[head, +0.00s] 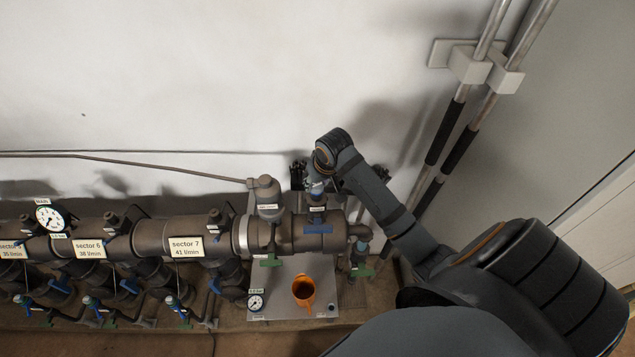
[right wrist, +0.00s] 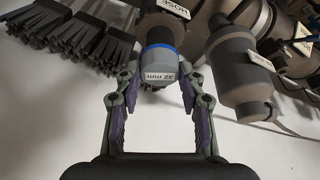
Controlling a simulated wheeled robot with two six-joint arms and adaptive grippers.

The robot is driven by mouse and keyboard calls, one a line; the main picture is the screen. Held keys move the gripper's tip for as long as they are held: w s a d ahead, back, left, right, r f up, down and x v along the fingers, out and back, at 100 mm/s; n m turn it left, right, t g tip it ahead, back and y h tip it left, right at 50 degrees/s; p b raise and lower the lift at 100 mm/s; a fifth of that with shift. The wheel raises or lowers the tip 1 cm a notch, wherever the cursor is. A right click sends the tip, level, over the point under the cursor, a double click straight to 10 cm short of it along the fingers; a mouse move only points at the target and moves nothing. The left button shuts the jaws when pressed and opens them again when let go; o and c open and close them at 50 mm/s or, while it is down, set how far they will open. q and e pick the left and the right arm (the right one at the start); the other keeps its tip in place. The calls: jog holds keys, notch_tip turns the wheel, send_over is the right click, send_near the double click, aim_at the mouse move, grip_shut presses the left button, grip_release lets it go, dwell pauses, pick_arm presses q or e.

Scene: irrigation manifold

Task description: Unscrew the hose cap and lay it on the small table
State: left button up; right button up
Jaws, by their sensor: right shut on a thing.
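The hose cap (right wrist: 158,68) is a grey cylinder marked "32 mm", with a blue ring at its far end. In the right wrist view it sits in line with the grey hose outlet (right wrist: 165,12), which bears a "HOSE" label. My right gripper (right wrist: 160,75) has its two fingers closed on the sides of the cap. In the head view my right gripper (head: 317,184) is above the blue-banded outlet at the manifold's right end, and the cap is mostly hidden there. The small table (head: 284,272) is a light grey top in front of the manifold. My left gripper is out of view.
The manifold pipe (head: 160,238) with labelled sectors runs left. Black brushes (right wrist: 85,35) are beside the outlet. Wall pipes (head: 455,125) rise behind my right arm.

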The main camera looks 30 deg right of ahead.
jog(key=shift+w+d+n+y, duration=0.1)
jog(key=shift+n+y, duration=0.3)
jog(key=shift+n, duration=0.8)
jog(key=shift+r+n+y, duration=0.15)
jog(key=shift+n+y, duration=0.35)
jog(key=shift+n, duration=0.6)
jog(key=shift+w+n, duration=0.1)
jog(key=shift+n, duration=0.3)
jog(key=n, duration=0.2)
jog(key=n+y, duration=0.1)
jog(key=shift+n+g+y, duration=0.3)
jog(key=shift+n, duration=0.1)
